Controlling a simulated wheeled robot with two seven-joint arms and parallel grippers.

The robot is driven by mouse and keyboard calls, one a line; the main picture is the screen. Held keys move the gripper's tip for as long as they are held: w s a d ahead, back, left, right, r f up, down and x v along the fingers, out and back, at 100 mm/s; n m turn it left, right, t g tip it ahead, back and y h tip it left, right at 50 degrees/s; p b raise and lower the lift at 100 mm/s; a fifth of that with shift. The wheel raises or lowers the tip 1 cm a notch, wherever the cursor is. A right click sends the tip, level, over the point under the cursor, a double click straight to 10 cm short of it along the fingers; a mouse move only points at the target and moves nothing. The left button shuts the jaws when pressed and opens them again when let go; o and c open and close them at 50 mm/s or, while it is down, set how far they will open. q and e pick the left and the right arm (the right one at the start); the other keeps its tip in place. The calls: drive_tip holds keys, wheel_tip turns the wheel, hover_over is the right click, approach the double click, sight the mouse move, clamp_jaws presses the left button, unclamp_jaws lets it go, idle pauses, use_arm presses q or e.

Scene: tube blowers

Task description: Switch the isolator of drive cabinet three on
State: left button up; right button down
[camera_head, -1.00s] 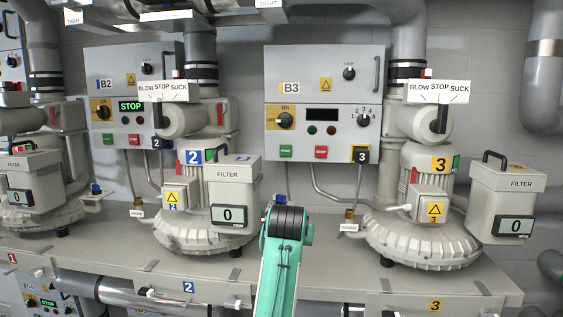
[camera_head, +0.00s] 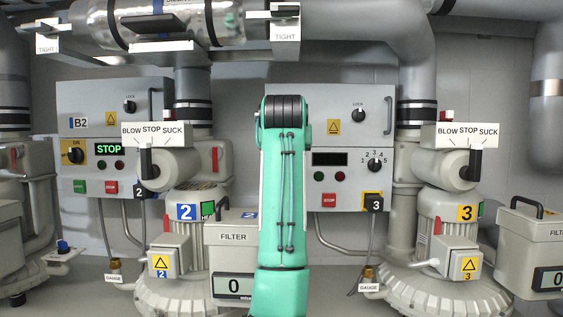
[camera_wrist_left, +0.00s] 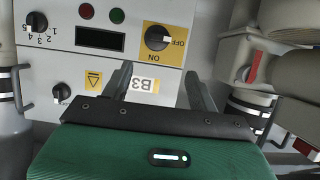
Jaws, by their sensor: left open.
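Drive cabinet three is the grey B3 box (camera_head: 385,135), partly hidden behind my left arm (camera_head: 284,190) in the head view. Its isolator is hidden there. In the left wrist view, which is upside down, the isolator (camera_wrist_left: 157,38) is a black knob on a yellow plate marked ON and OFF. Its white mark points toward OFF. The cabinet's display (camera_wrist_left: 100,38) is dark. My left gripper (camera_wrist_left: 158,76) is open and empty. Its fingers point toward the knob, which appears between and beyond the tips, apart from them. My right gripper is not in view.
Cabinet B2 (camera_head: 85,140), with STOP lit, stands to the left. The blower three selector (camera_head: 468,165) and blower two selector (camera_head: 147,160) stick out nearby. B3's numbered dial (camera_head: 374,166) and red stop button (camera_head: 329,200) are right of my arm. Pipes run overhead.

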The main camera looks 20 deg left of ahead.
use_arm(q)
drive_tip(key=p+x, duration=0.6)
drive_tip(key=x, duration=0.6)
drive_tip(key=shift+w+f+p, duration=0.2)
drive_tip(key=shift+p, duration=0.1)
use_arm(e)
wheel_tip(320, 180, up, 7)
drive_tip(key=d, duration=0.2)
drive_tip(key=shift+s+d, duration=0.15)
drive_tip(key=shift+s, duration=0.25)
use_arm(q)
drive_tip(key=c, duration=1)
